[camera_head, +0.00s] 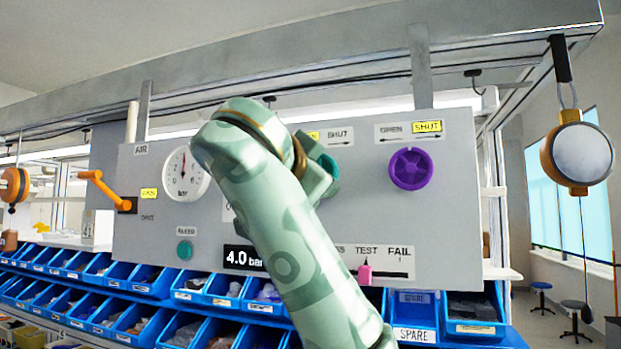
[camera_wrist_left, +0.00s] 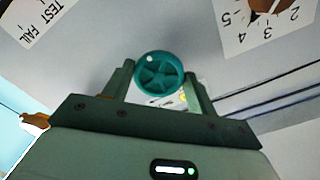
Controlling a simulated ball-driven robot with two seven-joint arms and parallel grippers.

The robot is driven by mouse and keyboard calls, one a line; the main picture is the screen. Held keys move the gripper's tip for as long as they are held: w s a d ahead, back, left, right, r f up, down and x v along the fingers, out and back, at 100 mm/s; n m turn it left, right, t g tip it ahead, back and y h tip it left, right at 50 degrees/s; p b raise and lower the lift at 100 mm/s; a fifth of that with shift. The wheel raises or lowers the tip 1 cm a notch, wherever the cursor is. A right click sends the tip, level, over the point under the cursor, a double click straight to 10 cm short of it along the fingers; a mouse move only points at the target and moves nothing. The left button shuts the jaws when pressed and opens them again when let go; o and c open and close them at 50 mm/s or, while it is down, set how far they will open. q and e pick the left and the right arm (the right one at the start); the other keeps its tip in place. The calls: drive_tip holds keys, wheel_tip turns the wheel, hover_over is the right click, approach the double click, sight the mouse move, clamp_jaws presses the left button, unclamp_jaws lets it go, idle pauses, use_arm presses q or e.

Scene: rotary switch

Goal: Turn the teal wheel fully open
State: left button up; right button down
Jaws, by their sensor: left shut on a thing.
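The teal wheel (camera_head: 331,168) is on the upright grey panel, mostly hidden behind my left gripper (camera_head: 320,174). In the left wrist view, the teal wheel (camera_wrist_left: 159,74) shows as a round spoked knob with a pale dot near its rim. The fingers of my left gripper (camera_wrist_left: 158,82) stand on either side of it and are shut on it. A label above the wheel (camera_head: 338,137) reads SHUT, with a yellow patch to its left, partly covered by my arm. My right gripper is in neither view.
A purple wheel (camera_head: 410,168) is to the right on the same panel (camera_head: 450,230). A gauge (camera_head: 187,175), an orange crank handle (camera_head: 100,188) and a teal button (camera_head: 185,250) are to the left. A pink slider (camera_head: 365,272) is below. Blue bins (camera_head: 470,322) line the bottom.

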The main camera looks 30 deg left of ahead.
use_arm(q)
drive_tip(key=shift+n, duration=0.6)
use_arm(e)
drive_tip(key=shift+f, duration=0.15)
use_arm(q)
drive_tip(key=shift+r+n, duration=0.1)
drive_tip(key=shift+n, duration=0.2)
drive_tip(key=o, duration=0.8)
drive_tip(key=shift+o, duration=1)
drive_tip(key=shift+w, duration=0.1)
drive_tip(key=b+v, duration=1.4)
drive_tip(key=v, duration=0.2)
drive_tip(key=shift+d, duration=0.2)
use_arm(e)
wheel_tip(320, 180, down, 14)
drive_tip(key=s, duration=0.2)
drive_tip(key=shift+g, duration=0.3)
